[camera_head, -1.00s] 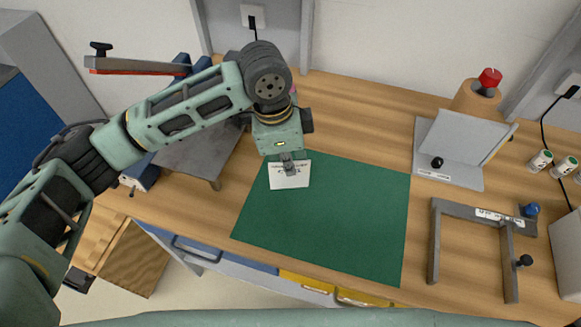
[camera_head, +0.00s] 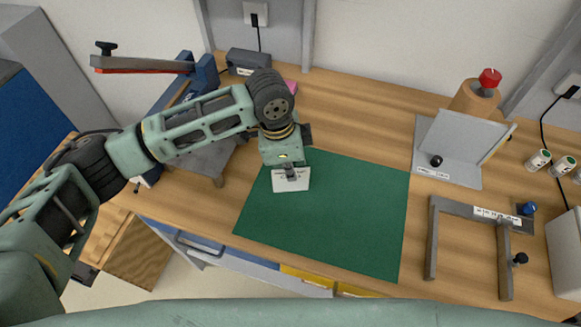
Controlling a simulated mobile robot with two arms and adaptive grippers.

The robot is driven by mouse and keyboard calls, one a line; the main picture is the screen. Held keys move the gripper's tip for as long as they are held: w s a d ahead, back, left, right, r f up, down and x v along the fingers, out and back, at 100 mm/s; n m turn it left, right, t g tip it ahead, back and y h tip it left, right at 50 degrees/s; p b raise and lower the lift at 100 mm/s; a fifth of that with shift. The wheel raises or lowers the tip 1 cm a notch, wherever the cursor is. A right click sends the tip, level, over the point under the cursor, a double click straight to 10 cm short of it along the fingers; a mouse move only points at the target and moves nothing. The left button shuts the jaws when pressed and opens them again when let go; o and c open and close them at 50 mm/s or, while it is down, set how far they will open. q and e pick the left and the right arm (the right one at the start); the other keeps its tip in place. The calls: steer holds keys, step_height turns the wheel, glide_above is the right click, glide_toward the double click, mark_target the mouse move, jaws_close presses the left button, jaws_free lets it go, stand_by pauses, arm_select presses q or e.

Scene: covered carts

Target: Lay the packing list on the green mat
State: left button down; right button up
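The packing list (camera_head: 292,185), a small white sheet with dark print, is at the upper left part of the green mat (camera_head: 335,225). My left gripper (camera_head: 291,175) comes down over its far part, with the narrow fingers closed on the sheet. The fingers and wrist hide part of the print. I cannot tell whether the sheet touches the mat or is just above it. My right gripper is not in view.
A grey angled stand (camera_head: 450,150) is right of the mat, with a grey U-shaped frame (camera_head: 470,212) nearer. A grey-and-blue device (camera_head: 200,160) stands on the left behind my arm. White-labelled cans (camera_head: 538,160) are at the far right. Most of the mat is bare.

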arm_select(q)
steer(key=c, duration=2)
jaws_free()
steer(key=shift+r, duration=0.1)
steer(key=r+b, duration=0.1)
steer(key=r, duration=0.3)
steer(key=a+r+b, duration=0.1)
steer(key=r, duration=0.3)
steer(key=r+b, duration=0.1)
steer(key=r, duration=0.3)
steer(key=shift+a+r, duration=0.15)
steer(key=shift+a, duration=0.25)
steer(key=shift+s, duration=0.1)
